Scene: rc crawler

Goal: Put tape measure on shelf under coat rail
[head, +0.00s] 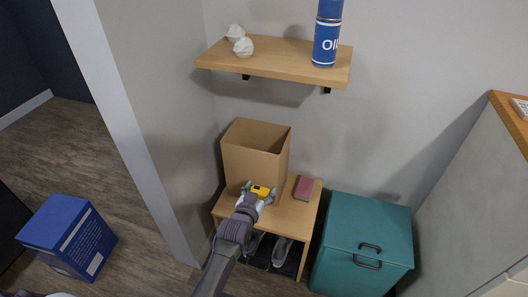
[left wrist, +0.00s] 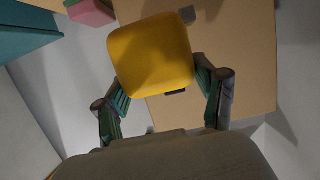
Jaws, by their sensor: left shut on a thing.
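The yellow tape measure (head: 261,190) is held in my left gripper (head: 257,192), in front of the cardboard box. In the left wrist view the tape measure (left wrist: 150,52) sits between the two fingers of the gripper (left wrist: 162,82), which are shut on its sides. No coat rail is in view. A low wooden shelf unit (head: 291,214) stands against the wall, with shoes on its lower level. A wooden wall shelf (head: 290,58) hangs above it. My right gripper is not in view.
The open cardboard box (head: 255,150) and a dark red block (head: 304,187) stand on the low unit. A teal chest (head: 362,240) stands to its right. The wall shelf bears a blue oil can (head: 326,40) and white crumpled balls (head: 243,46). A blue box (head: 70,238) is at left.

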